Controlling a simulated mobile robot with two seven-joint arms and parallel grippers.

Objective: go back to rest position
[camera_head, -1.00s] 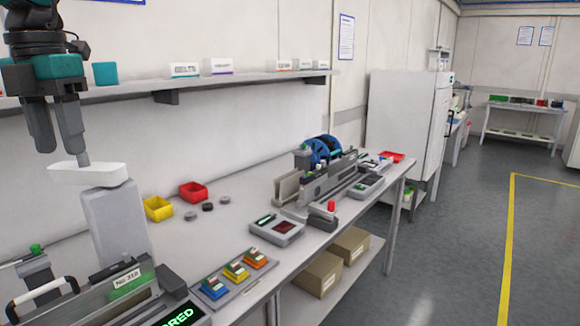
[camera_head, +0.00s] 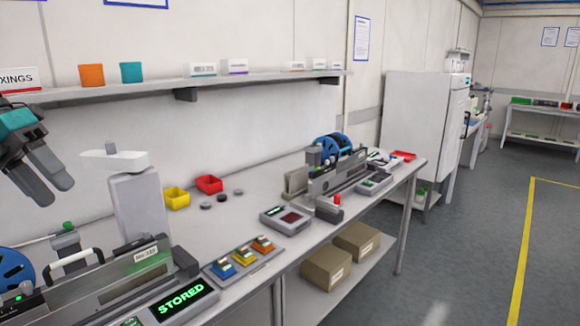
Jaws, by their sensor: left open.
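My left gripper (camera_head: 50,188) is in the air at the left edge of the head view, pointing down and to the right. Its two dark fingers are apart, with nothing between them. It is left of the white-topped grey post (camera_head: 138,205) and clear of it. My right gripper is not in view.
A wall shelf (camera_head: 230,84) with cups and small boxes runs above the bench. Yellow (camera_head: 177,200) and red (camera_head: 209,184) bins, a panel of coloured blocks (camera_head: 243,258) and a second feeder with a blue reel (camera_head: 330,150) stand on the bench. The floor at right is clear.

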